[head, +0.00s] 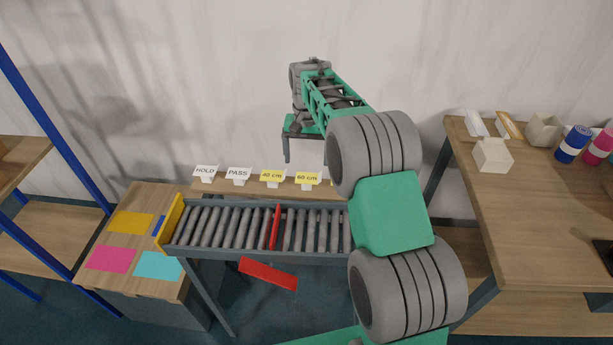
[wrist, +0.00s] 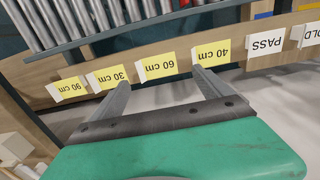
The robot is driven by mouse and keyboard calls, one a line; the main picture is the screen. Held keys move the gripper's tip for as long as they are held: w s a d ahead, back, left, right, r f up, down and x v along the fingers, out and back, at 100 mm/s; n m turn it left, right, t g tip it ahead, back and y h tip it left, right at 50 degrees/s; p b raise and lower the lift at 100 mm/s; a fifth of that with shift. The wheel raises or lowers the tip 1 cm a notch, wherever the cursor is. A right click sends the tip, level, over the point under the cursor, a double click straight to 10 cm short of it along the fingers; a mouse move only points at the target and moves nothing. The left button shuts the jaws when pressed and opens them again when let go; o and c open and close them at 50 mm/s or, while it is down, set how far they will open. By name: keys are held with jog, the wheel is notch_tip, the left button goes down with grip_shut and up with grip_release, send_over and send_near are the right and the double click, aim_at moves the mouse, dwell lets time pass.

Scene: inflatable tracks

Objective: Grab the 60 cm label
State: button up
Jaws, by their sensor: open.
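The 60 cm label (head: 307,179) is a small yellow card on a white holder, standing on a narrow wooden shelf (head: 225,188) behind the roller conveyor. In the wrist view the 60 cm label (wrist: 157,67) appears upside down, between the fingertips in the picture. My gripper (wrist: 160,82) is open with nothing between its fingers. In the head view my gripper hangs above and behind the label row, apart from the shelf. The wrist view shows the 40 cm label (wrist: 212,51) at the right fingertip and the 30 cm label (wrist: 109,78) near the left one.
A PASS label (wrist: 265,44) and 90 cm label (wrist: 69,89) share the shelf. The roller conveyor (head: 228,227) with a red bar lies in front. A side table (head: 133,205) holds coloured sheets. The right table (head: 535,200) carries boxes and rolls. The wall is close behind.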

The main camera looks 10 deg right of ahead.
aim_at(307, 177)
notch_tip(307, 177, down, 6)
jog(key=shift+w+d+f+p, duration=0.1)
jog(key=shift+f+p, duration=0.05)
jog(key=shift+p, duration=0.95)
jog(key=shift+f, duration=0.15)
jog(key=shift+f+b, duration=0.25)
jog(key=shift+b, duration=0.05)
jog(key=shift+c, duration=0.6)
jog(key=c, duration=1.3)
jog(key=shift+o, duration=0.2)
